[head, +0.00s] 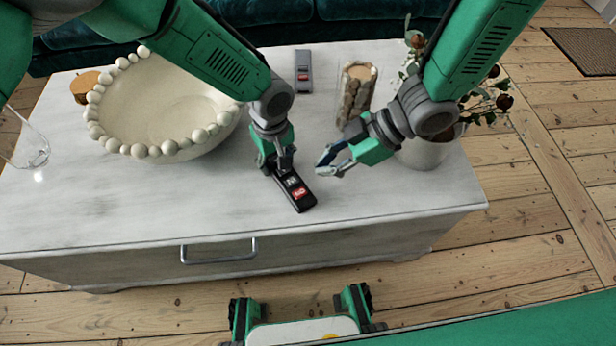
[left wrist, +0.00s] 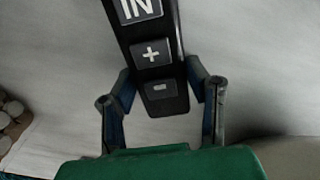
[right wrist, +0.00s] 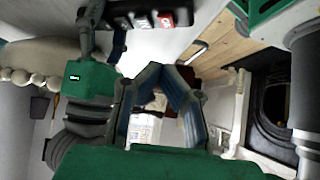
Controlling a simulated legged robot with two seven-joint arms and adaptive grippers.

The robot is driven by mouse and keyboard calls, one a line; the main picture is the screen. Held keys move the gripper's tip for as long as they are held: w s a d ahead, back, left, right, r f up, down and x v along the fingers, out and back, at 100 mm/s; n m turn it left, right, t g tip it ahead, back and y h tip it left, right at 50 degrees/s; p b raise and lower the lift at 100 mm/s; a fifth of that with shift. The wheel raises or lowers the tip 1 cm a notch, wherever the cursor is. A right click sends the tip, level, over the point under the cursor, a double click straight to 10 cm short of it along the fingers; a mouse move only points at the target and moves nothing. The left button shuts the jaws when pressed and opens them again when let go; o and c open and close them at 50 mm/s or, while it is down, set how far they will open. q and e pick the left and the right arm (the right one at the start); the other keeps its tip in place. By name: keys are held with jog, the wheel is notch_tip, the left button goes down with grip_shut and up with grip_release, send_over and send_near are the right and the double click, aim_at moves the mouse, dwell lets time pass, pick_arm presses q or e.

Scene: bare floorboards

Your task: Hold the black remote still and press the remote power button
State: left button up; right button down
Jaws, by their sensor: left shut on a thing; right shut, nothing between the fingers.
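The black remote (head: 292,189) is gripped near one end by my left gripper (head: 275,168), over the front part of the white table. Its red power button (head: 299,193) faces up, near the end towards the table's front edge. In the left wrist view, the remote (left wrist: 150,40) lies between the two fingers, with the IN, plus and minus keys showing. My right gripper (head: 321,168) is shut and empty, a short way right of the remote and apart from it. The right wrist view shows the remote (right wrist: 145,20) and red button (right wrist: 165,21) at the top.
A second dark remote (head: 303,71) lies at the back of the table (head: 130,215). A large beaded bowl (head: 160,110) stands left of my left gripper.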

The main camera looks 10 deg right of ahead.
pick_arm(q)
jog(key=shift+a, duration=0.1)
pick_arm(e)
jog(key=v, duration=0.4)
jog(key=shift+a, duration=0.1)
dwell(1.3)
pick_arm(q)
jog(key=o, duration=1.3)
notch_tip(320, 180, up, 12)
jog(key=shift+f, duration=0.1)
